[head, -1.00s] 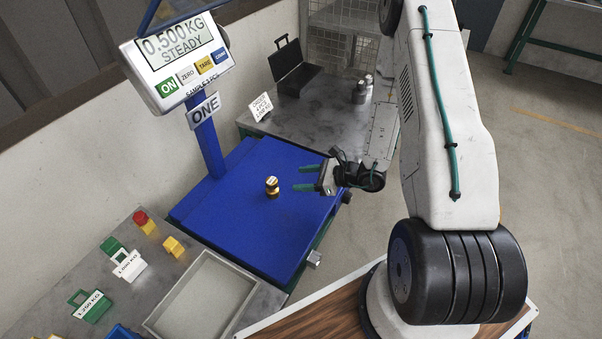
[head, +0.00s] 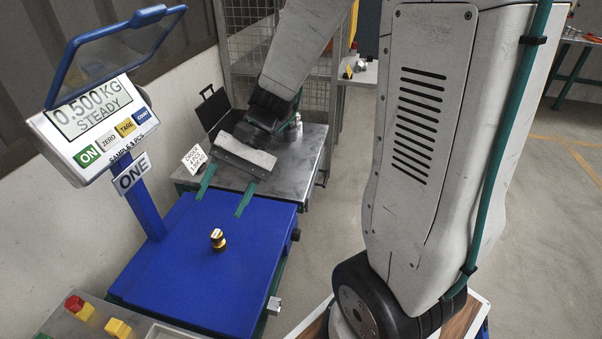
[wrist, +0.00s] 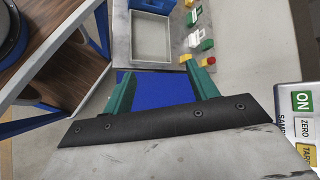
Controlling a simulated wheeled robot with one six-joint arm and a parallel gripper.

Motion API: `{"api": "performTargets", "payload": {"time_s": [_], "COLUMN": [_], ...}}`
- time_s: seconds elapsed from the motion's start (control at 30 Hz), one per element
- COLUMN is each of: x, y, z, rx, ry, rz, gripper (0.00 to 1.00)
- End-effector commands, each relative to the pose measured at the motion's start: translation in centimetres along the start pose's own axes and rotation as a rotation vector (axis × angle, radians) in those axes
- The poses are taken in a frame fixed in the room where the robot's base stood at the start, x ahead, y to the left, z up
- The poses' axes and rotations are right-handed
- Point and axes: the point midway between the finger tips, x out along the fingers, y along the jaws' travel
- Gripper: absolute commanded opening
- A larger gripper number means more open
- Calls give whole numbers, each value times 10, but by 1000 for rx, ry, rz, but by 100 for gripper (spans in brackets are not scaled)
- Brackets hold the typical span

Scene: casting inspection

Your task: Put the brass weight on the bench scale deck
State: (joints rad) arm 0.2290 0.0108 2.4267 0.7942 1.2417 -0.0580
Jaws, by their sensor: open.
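The brass weight (head: 218,239) stands upright on the blue bench scale deck (head: 190,285), near its middle. The scale display (head: 95,107) reads 0.500 KG STEADY. My gripper (head: 223,205) is open and empty, over the far edge of the deck and apart from the weight. In the wrist view my green fingers (wrist: 160,85) are spread, with the blue deck (wrist: 155,92) seen between them. The weight does not show in the wrist view.
A grey bench with an open black case (head: 212,108) and a card (head: 194,158) lies behind the deck. A grey tray (wrist: 152,38) and a red-topped button (wrist: 207,44) are on the near bench. A raised blue-framed cover (head: 115,45) stands above the display.

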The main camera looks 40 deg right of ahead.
Motion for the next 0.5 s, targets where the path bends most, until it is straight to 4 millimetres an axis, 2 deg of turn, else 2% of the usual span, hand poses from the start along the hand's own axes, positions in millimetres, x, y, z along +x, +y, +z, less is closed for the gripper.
{"api": "performTargets", "payload": {"time_s": [0.03,0.2,0.5], "x": [-6,-23,-63], "y": [2,21,60], "z": [16,55,104], "rx": [-63,-245,-520], "ry": [29,125,350], "rz": [52,233,532], "gripper": [58,58,58]}}
